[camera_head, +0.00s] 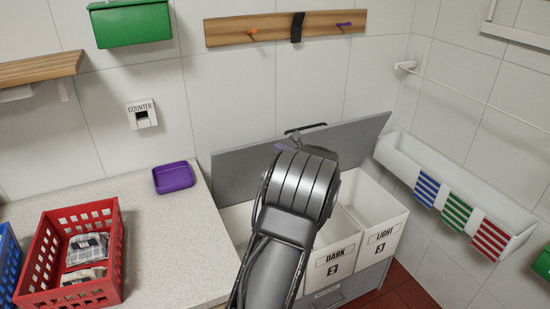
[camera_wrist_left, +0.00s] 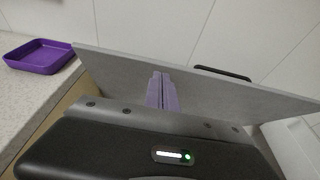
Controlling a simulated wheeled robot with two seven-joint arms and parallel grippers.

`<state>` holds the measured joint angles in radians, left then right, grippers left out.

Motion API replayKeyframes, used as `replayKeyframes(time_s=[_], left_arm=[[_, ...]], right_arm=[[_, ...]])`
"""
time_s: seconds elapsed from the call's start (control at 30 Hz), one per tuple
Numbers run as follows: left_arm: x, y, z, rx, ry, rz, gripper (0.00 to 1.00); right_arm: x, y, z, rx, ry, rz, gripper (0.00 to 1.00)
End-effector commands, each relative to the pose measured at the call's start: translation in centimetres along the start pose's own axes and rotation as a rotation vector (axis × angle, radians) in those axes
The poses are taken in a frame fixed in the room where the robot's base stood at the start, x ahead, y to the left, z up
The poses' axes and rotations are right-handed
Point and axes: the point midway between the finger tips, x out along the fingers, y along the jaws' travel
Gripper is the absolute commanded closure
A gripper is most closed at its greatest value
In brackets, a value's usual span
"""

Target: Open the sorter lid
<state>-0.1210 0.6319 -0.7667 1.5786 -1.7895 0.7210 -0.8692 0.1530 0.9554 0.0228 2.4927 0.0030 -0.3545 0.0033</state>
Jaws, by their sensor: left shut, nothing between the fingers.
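The grey sorter lid (camera_head: 238,176) is raised and leans back toward the tiled wall, above the sorter's white bins. Its dark handle (camera_head: 305,128) shows at its top edge, and also in the left wrist view (camera_wrist_left: 222,73). The bins are labelled DARK (camera_head: 337,258) and LIGHT (camera_head: 380,238); my arm hides the sorter's left part. My left gripper (camera_head: 283,141) is at the lid's front face near the upper edge. In the left wrist view its purple-grey fingers (camera_wrist_left: 161,92) are together and empty, in front of the lid. I cannot tell whether they touch it. My right gripper is not in view.
A stone counter (camera_head: 165,235) on the left holds a purple tray (camera_head: 173,177) and a red basket (camera_head: 110,266) with folded cloth packs. A peg rail (camera_head: 225,31) is on the wall above the lid. A white trough (camera_head: 405,160) with striped cloths is at right.

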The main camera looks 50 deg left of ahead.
Motion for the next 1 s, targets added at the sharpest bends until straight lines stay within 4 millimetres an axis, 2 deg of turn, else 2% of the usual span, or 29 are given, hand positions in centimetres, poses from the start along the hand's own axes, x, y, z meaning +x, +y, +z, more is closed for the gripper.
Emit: replayKeyframes(time_s=[0.1,0.3,0.87,0.97,1.0], left_arm=[[-1.3,0.0,1.1,-0.003,0.0,0.0,1.0],[-2.1,0.1,1.7,0.0,0.0,0.001,1.0],[-2.1,0.0,1.7,-0.004,0.0,0.001,1.0],[-2.1,-0.3,1.4,-0.048,0.013,-0.013,1.0],[-2.1,-0.7,0.8,-0.095,0.04,-0.027,1.0]], right_arm=[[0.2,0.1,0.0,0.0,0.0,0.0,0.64],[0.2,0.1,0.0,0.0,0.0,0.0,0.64],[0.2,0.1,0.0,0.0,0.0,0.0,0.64],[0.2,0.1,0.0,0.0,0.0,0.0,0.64],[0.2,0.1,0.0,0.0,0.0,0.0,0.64]])
